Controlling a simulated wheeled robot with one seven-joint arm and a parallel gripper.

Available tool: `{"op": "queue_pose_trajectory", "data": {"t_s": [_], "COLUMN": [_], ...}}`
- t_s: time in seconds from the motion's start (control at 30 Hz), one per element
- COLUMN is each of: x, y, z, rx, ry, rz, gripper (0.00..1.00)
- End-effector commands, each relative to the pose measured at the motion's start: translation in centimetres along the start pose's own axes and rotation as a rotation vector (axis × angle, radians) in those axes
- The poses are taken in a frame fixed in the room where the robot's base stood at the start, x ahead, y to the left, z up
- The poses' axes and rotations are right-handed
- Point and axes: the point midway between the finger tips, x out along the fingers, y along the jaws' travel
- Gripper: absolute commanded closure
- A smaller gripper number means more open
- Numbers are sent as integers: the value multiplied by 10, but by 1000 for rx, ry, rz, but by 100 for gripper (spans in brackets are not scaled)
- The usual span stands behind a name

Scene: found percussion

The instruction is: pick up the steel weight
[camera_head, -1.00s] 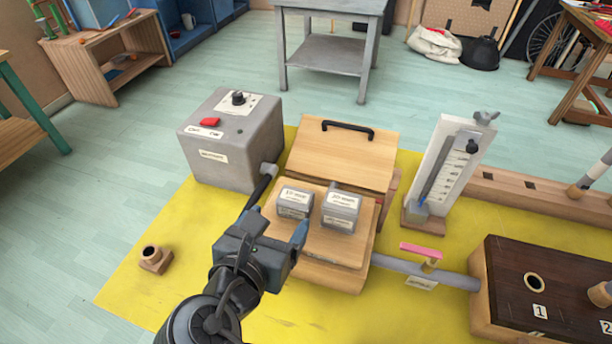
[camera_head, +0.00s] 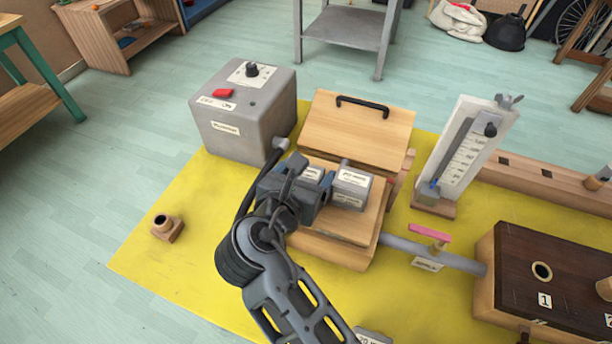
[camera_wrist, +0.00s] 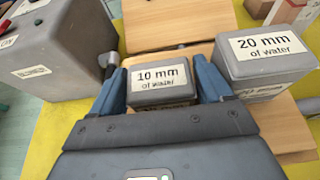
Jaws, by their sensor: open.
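Two grey blocks with white labels sit on the wooden board (camera_head: 345,228) on top of a wooden box. The left one, the weight marked "10 mm of water" (camera_wrist: 160,92), also shows in the head view (camera_head: 315,173), mostly hidden behind my gripper. The right one, the weight marked "20 mm of water" (camera_wrist: 265,52), also shows in the head view (camera_head: 352,188). My gripper (camera_wrist: 159,70) is open, with one blue finger on each side of the 10 mm weight. Whether the fingers touch it is unclear. The right finger is close to the 20 mm weight.
A grey control box (camera_head: 243,115) stands left of the board. A hinged wooden panel with a black handle (camera_head: 362,104) rises behind it. A gauge (camera_head: 465,150) and a grey pipe (camera_head: 450,262) are to the right.

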Motion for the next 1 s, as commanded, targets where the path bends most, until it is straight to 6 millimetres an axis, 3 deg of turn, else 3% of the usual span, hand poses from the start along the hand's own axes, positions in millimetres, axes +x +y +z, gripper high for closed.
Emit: {"op": "queue_pose_trajectory", "data": {"t_s": [0.07, 0.6, 0.87, 1.0], "x": [0, -1, -2, -8], "y": [0, 0, 0, 0], "z": [0, 1, 4, 20], "rx": [0, 1, 2, 5], "ry": [0, -1, -2, -2], "rz": [0, 1, 1, 0], "gripper": [21, 72, 72, 72]}}
